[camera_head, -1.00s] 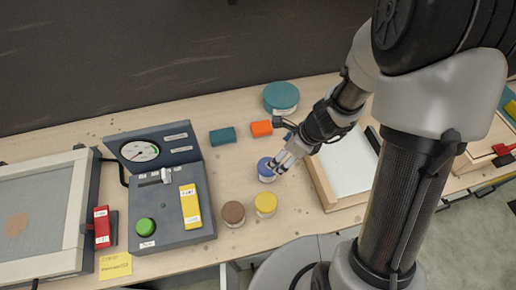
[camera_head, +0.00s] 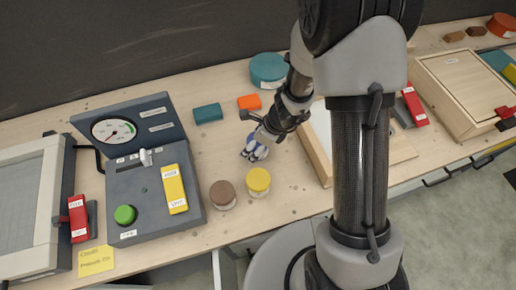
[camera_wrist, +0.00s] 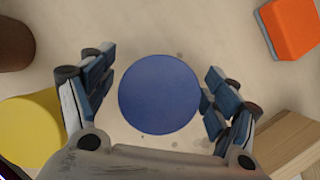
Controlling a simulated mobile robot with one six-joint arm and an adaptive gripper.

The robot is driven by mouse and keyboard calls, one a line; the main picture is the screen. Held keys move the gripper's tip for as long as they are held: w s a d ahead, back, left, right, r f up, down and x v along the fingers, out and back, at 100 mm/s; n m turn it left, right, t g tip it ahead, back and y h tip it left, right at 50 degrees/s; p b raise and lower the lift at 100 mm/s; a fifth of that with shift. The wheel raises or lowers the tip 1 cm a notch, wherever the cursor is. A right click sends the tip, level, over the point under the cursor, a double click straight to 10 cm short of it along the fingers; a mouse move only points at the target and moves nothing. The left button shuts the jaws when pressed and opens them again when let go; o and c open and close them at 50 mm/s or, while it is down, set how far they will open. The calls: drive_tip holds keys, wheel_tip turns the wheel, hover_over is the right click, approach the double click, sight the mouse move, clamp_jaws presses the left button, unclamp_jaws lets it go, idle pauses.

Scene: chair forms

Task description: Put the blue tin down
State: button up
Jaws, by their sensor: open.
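The blue tin (camera_wrist: 159,96) stands upright on the wooden table, its round lid seen from above in the wrist view. My gripper (camera_wrist: 158,92) is open around it, one finger on each side. The left finger stands apart from the tin; the right finger is very close to its edge, and I cannot tell if it touches. In the head view my gripper (camera_head: 256,148) is low over the table behind the brown and yellow tins, and it hides most of the blue tin.
A yellow tin (camera_head: 258,181) and a brown tin (camera_head: 222,193) stand just in front. An orange block (camera_head: 249,102), a teal block (camera_head: 208,113) and a round teal container (camera_head: 268,68) lie behind. A grey gauge box (camera_head: 150,205) is left, a wooden tray (camera_head: 316,150) right.

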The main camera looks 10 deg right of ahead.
drive_tip(key=shift+b+x, duration=0.3)
drive_tip(key=shift+x, duration=0.75)
drive_tip(key=c, duration=1.4)
drive_tip(key=shift+r, duration=0.1)
drive_tip(key=shift+r, duration=0.1)
